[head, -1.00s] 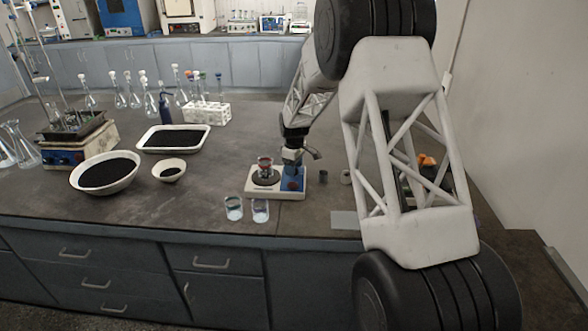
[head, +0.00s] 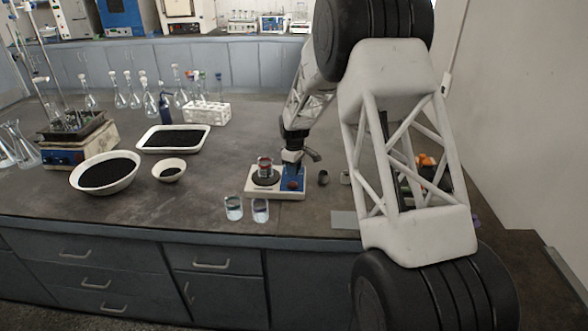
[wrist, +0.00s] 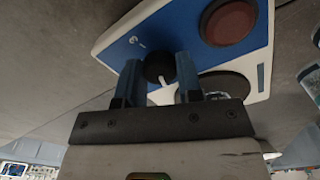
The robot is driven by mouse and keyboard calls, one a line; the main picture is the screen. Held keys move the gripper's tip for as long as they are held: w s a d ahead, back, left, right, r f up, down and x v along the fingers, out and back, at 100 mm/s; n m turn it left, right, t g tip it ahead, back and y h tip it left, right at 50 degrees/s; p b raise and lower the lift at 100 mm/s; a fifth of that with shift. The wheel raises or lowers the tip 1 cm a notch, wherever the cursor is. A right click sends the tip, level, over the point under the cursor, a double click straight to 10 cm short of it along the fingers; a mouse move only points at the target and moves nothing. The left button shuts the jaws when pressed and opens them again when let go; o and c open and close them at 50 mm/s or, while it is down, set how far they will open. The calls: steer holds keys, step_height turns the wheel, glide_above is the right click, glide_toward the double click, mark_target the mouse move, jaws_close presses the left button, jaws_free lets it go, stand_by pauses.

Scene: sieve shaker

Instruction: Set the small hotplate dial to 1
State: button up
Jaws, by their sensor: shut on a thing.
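The small hotplate (head: 258,191) is a white and blue unit on the bench in the head view. It also shows in the wrist view (wrist: 118,42), with a blue panel. Its dial (wrist: 160,68) is a black knob with a white pointer mark, which points toward my gripper base in the wrist view. My gripper (wrist: 160,80) has its blue fingers on either side of the dial, shut on it. In the head view my gripper (head: 293,168) is over the blue panel and hides the dial. The numbers around the dial are not readable.
A red-brown disc (wrist: 230,20) sits on the blue panel near the dial. A vessel with red contents (head: 265,164) stands on the hotplate's dark plate. Two glass beakers (head: 260,209) stand in front. Bowls and a tray of black material (head: 147,148) lie left.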

steer(key=m, duration=0.5)
steer(key=shift+m, duration=2.4)
steer(key=o, duration=0.9)
steer(key=shift+r, duration=0.15)
steer(key=shift+r, duration=3.8)
